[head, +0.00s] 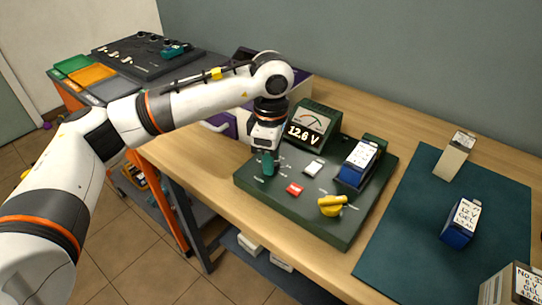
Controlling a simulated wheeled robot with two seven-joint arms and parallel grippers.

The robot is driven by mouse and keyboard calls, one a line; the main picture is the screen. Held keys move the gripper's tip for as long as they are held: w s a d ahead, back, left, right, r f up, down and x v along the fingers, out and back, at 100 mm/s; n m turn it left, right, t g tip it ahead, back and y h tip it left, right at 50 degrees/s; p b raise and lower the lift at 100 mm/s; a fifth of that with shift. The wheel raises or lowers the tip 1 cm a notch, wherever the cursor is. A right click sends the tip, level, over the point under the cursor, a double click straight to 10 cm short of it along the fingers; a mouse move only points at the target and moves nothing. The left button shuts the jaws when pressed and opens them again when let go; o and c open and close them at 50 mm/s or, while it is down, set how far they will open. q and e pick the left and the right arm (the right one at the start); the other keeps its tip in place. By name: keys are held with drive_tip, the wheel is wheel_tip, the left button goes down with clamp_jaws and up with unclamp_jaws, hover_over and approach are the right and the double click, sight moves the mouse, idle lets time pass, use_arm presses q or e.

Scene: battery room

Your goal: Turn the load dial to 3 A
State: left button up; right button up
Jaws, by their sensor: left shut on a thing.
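The tester is a dark green board (313,216) on the wooden bench, with a meter (309,128) reading 12.6 V. My left gripper (268,160) points down at the board's left end and is shut on a teal dial (268,167). Small white marks surround this dial, too small to read. The gripper hides the dial's top, so its setting cannot be told. A yellow knob (331,205) stands at the board's front right, with small marks around it. My right gripper is out of view.
A blue battery (358,163) stands on the board. More batteries (461,222) stand on the teal mat (400,237) at right. Coloured trays (92,76) lie at far left.

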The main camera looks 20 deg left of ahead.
use_arm(q)
drive_tip(key=o, duration=1)
wheel_tip(320, 180, up, 12)
drive_tip(key=shift+b, duration=0.3)
